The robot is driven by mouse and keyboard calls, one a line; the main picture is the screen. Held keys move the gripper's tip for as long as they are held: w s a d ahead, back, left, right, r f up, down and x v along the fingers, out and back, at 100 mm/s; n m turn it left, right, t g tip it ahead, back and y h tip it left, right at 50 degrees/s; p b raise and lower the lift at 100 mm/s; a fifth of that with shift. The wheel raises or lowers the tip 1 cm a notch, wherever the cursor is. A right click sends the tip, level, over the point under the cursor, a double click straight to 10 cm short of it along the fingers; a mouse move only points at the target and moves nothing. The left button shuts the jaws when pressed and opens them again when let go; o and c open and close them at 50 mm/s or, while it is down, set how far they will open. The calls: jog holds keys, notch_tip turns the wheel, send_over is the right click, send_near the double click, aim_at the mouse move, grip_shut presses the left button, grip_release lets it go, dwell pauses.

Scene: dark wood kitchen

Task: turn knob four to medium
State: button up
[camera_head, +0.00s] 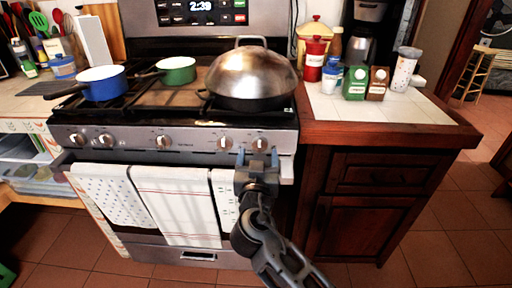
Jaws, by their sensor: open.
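A row of several round metallic knobs runs along the front panel of the stove (190,133). The fourth from the left (224,143) is just left of my gripper, and the rightmost knob (260,144) shows between and slightly above its fingertips. No numbers on the knobs are readable, so I cannot tell which one is labelled four. My gripper (257,153) is open, with its two blue-grey fingers pointing up at the panel. Whether the fingers touch a knob is unclear.
White towels (175,205) hang on the oven handle below the knobs, behind my gripper. A large lidded pan (250,75), a blue pot (102,84) and a green pot (177,70) stand on the stovetop. A dark wood cabinet (375,170) stands to the right.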

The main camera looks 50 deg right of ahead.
aim_at(259, 144)
jog(key=shift+p+x, duration=0.35)
jog(key=shift+x, duration=2.2)
jog(key=c, duration=1)
